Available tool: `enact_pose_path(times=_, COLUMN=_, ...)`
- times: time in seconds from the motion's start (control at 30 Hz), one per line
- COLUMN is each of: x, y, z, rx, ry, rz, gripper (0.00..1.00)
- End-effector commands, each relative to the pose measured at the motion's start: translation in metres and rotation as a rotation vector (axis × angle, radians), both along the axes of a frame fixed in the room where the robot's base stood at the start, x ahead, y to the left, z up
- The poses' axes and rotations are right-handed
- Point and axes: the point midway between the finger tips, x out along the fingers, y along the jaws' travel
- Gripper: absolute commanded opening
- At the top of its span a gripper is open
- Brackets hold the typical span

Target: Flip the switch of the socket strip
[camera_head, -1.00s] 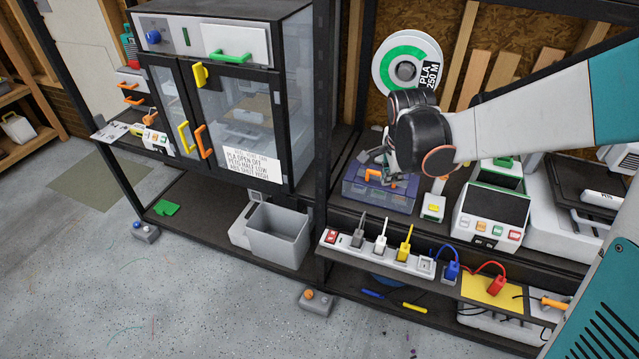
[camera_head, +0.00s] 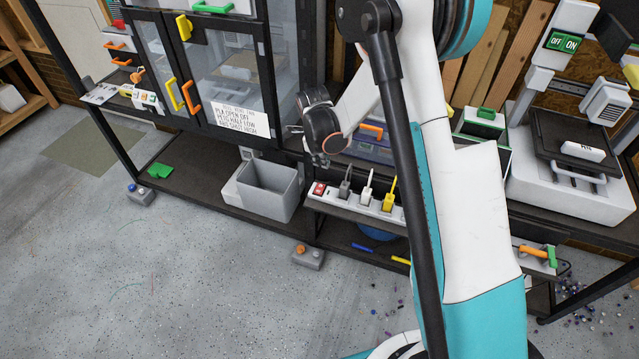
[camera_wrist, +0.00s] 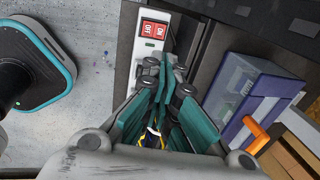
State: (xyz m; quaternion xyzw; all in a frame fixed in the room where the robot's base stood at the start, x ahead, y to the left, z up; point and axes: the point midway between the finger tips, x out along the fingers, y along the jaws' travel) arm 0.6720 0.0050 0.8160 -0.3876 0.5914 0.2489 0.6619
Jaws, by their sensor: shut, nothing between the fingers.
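The white socket strip (camera_head: 334,197) lies along the front edge of the bench, with grey, white and yellow plugs standing in it. Its red switch (camera_head: 319,188) is at the left end. In the wrist view, the switch (camera_wrist: 154,29) has two red halves with white lettering, and a small green light shows beside it on the strip (camera_wrist: 143,60). My gripper (camera_wrist: 166,72) is shut and empty, its tips just short of the switch in that view. In the head view, my gripper (camera_head: 321,160) is above the strip's left end. My arm hides the strip's right part.
A blue translucent case (camera_head: 370,148) with an orange handle stands behind the strip; it also shows in the wrist view (camera_wrist: 245,100). A glass-doored cabinet (camera_head: 235,75) stands to the left. A grey bin (camera_head: 268,190) sits on the low shelf.

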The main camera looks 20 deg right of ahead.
Motion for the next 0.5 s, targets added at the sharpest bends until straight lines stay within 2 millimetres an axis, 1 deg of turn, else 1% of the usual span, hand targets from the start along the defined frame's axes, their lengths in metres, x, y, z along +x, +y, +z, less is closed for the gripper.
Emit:
enact_pose_path(times=0.3, x=0.0, y=0.0, z=-0.003, rx=0.0, ry=0.0, rz=0.001, gripper=0.0)
enact_pose_path(times=0.37, x=0.001, y=-0.001, z=-0.007, rx=0.0, ry=0.0, rz=0.001, gripper=0.0)
enact_pose_path(times=0.5, x=0.005, y=-0.003, z=-0.027, rx=0.0, ry=0.0, rz=0.001, gripper=0.0)
